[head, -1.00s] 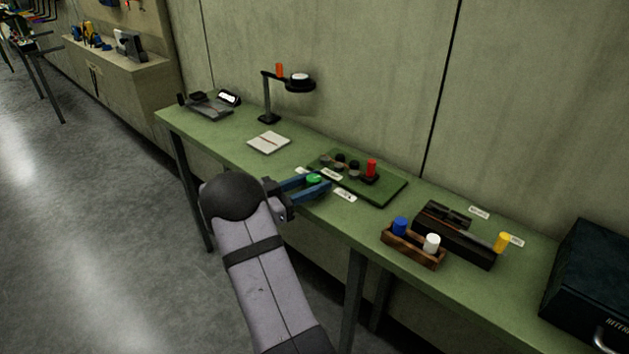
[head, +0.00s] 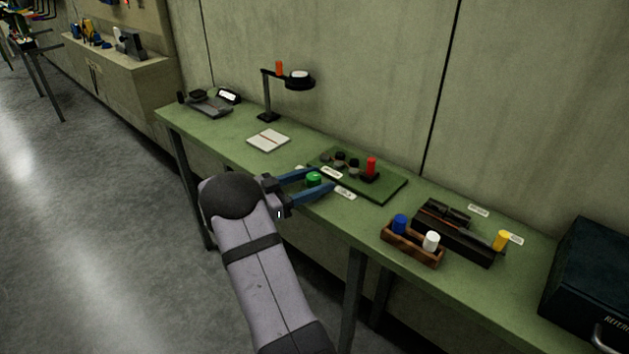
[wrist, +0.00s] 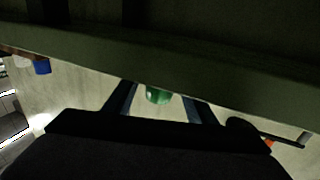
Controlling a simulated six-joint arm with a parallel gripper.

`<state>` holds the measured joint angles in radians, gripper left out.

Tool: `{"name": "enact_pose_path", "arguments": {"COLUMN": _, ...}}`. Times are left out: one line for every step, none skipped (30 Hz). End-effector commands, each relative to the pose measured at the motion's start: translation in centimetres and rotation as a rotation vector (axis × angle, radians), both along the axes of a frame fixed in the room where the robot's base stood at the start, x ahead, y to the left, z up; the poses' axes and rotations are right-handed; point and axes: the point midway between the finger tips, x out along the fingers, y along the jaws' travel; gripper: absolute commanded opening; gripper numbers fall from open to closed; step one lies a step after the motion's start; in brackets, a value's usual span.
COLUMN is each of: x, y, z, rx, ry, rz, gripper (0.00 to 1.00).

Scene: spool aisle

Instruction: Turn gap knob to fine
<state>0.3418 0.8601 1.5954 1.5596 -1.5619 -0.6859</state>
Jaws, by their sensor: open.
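My gripper (head: 322,181) is open at the front edge of the bench, with its blue fingers spread on either side of a green cylinder (head: 313,180). The wrist view also shows the green cylinder (wrist: 158,96) between the two fingers, with gaps beside it. I cannot tell what the cylinder rests on. A dark green board (head: 385,189) lies just behind my gripper. It carries several small dark round parts (head: 354,167) and a red cylinder (head: 371,166). White labels (head: 345,193) lie near the board's front edge, their text unreadable. I cannot tell which part is the gap knob.
A wooden holder (head: 412,254) with blue and white cylinders stands to the right, by a dark block (head: 462,243) and a yellow cylinder (head: 501,240). A notebook (head: 269,141) and a lamp-like stand (head: 268,100) are to the left. A dark case (head: 590,285) is far right.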

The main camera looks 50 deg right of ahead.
Motion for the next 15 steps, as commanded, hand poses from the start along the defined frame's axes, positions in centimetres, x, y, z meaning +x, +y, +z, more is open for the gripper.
{"name": "enact_pose_path", "arguments": {"x": 0.1, "y": 0.2, "z": 0.0, "rx": 0.0, "ry": 0.0, "rz": 0.001, "gripper": 0.51}}
{"name": "enact_pose_path", "arguments": {"x": 0.1, "y": 0.3, "z": 0.0, "rx": 0.0, "ry": 0.0, "rz": 0.002, "gripper": 0.51}}
{"name": "enact_pose_path", "arguments": {"x": 0.2, "y": 0.5, "z": 0.0, "rx": 0.0, "ry": 0.0, "rz": 0.002, "gripper": 0.51}}
{"name": "enact_pose_path", "arguments": {"x": 0.3, "y": 0.7, "z": 0.0, "rx": -0.001, "ry": 0.0, "rz": 0.002, "gripper": 0.51}}
{"name": "enact_pose_path", "arguments": {"x": 0.4, "y": 1.0, "z": 0.0, "rx": -0.001, "ry": 0.0, "rz": 0.002, "gripper": 0.51}}
{"name": "enact_pose_path", "arguments": {"x": 0.6, "y": 1.4, "z": 0.0, "rx": -0.001, "ry": 0.0, "rz": 0.002, "gripper": 0.51}}
{"name": "enact_pose_path", "arguments": {"x": 0.7, "y": 1.8, "z": 0.0, "rx": 0.0, "ry": 0.0, "rz": 0.003, "gripper": 0.51}}
{"name": "enact_pose_path", "arguments": {"x": 0.8, "y": 2.2, "z": -0.1, "rx": 0.0, "ry": 0.0, "rz": 0.004, "gripper": 0.51}}
{"name": "enact_pose_path", "arguments": {"x": 1.0, "y": 2.7, "z": -0.1, "rx": 0.0, "ry": 0.0, "rz": 0.004, "gripper": 0.51}}
{"name": "enact_pose_path", "arguments": {"x": 1.2, "y": 3.1, "z": 0.0, "rx": -0.001, "ry": 0.0, "rz": 0.004, "gripper": 0.51}}
{"name": "enact_pose_path", "arguments": {"x": 1.3, "y": 3.5, "z": -0.1, "rx": -0.001, "ry": 0.0, "rz": 0.003, "gripper": 0.51}}
{"name": "enact_pose_path", "arguments": {"x": 1.5, "y": 4.0, "z": -0.1, "rx": 0.0, "ry": 0.0, "rz": 0.003, "gripper": 0.51}}
{"name": "enact_pose_path", "arguments": {"x": 1.6, "y": 4.4, "z": -0.1, "rx": 0.0, "ry": 0.0, "rz": 0.004, "gripper": 0.51}}
{"name": "enact_pose_path", "arguments": {"x": 1.7, "y": 4.8, "z": 0.0, "rx": 0.0, "ry": 0.0, "rz": 0.004, "gripper": 0.51}}
{"name": "enact_pose_path", "arguments": {"x": 1.9, "y": 5.3, "z": 0.0, "rx": 0.0, "ry": 0.0, "rz": 0.002, "gripper": 0.51}}
